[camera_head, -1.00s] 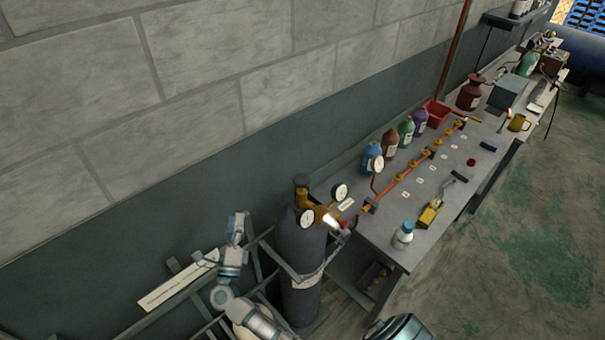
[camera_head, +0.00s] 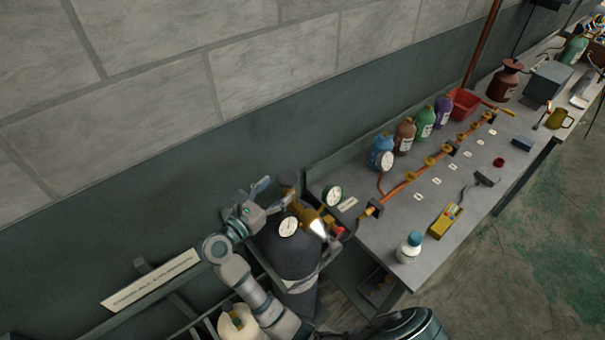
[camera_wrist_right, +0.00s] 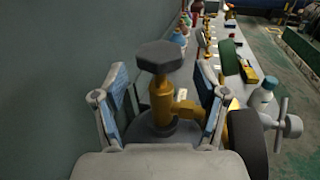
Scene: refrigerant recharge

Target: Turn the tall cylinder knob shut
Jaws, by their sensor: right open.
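The tall dark cylinder (camera_head: 290,255) stands in a rack at the wall, with a brass valve (camera_head: 309,216) and gauges at its top. In the wrist view the dark, many-sided knob (camera_wrist_right: 165,57) sits on top of the brass valve stem (camera_wrist_right: 161,100). My right gripper (camera_head: 271,196) is at the valve. In the wrist view the right gripper (camera_wrist_right: 162,82) is open, with one finger on each side of the stem and knob and gaps visible. In the head view the knob is hard to make out beside the gripper. My left gripper is not in view.
The grey bench (camera_head: 405,255) to the right holds a copper manifold (camera_head: 395,187), several coloured bottles, a white bottle (camera_head: 409,247) and a yellow meter (camera_head: 445,220). The wall is close behind the cylinder. A round gauge (camera_head: 288,226) is close to the gripper.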

